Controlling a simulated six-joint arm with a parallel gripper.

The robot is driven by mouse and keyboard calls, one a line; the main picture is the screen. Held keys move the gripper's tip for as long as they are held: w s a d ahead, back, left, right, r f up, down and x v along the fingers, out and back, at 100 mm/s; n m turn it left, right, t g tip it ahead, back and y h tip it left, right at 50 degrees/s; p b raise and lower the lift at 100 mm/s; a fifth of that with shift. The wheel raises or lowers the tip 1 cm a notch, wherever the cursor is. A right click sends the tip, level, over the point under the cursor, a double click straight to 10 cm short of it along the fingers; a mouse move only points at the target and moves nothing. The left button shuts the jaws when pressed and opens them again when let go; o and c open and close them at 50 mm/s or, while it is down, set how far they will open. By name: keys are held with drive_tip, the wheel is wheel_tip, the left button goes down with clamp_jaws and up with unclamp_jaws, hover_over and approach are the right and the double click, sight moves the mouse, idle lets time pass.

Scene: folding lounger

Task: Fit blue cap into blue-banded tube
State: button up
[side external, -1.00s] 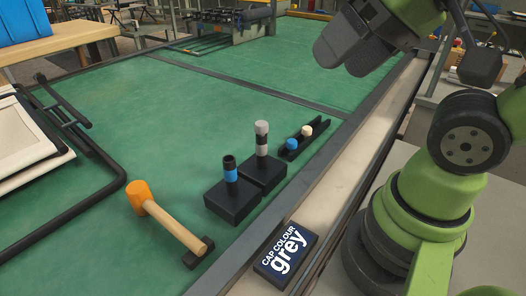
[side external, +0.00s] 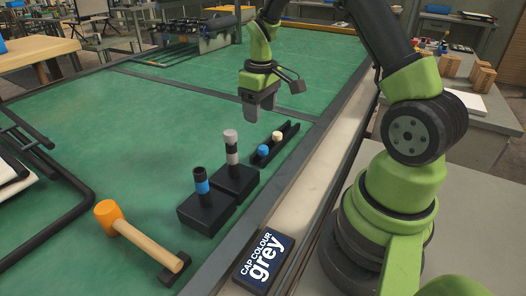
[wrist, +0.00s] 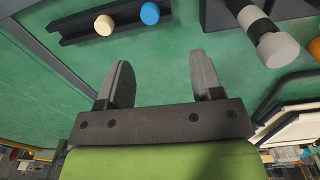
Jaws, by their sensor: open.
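The blue cap (side external: 263,151) sits in a black rack (side external: 290,137) beside a cream cap (side external: 277,136). The blue cap also shows at the top of the wrist view (wrist: 150,13). The blue-banded tube (side external: 202,187) stands upright in a black block (side external: 207,214), and its top end is black. Behind it, a grey-banded tube (side external: 232,157) stands in another block with a grey cap (side external: 230,136) on top. My gripper (side external: 258,116) is open and empty, above the green bench beyond the rack. Its spread fingers (wrist: 160,65) are apart from the caps in the wrist view.
An orange-headed mallet (side external: 140,237) lies left of the blocks on the green bench (side external: 110,150). A sign reading "CAP COLOUR grey" (side external: 264,258) is at the near edge. Black frame tubing (side external: 75,185) lies at left. The bench behind the rack is clear.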

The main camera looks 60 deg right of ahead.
hover_over(263, 147)
drive_tip(key=f, duration=0.6)
drive_tip(key=shift+s+a+f, duration=0.1)
drive_tip(key=shift+s+a, duration=0.05)
drive_tip(key=shift+a, duration=0.2)
drive_tip(key=shift+d+f, duration=0.15)
drive_tip(key=shift+f, duration=1.35)
drive_tip(key=shift+d+f, duration=0.1)
drive_tip(key=shift+f, duration=1.4)
drive_tip(key=c, duration=1)
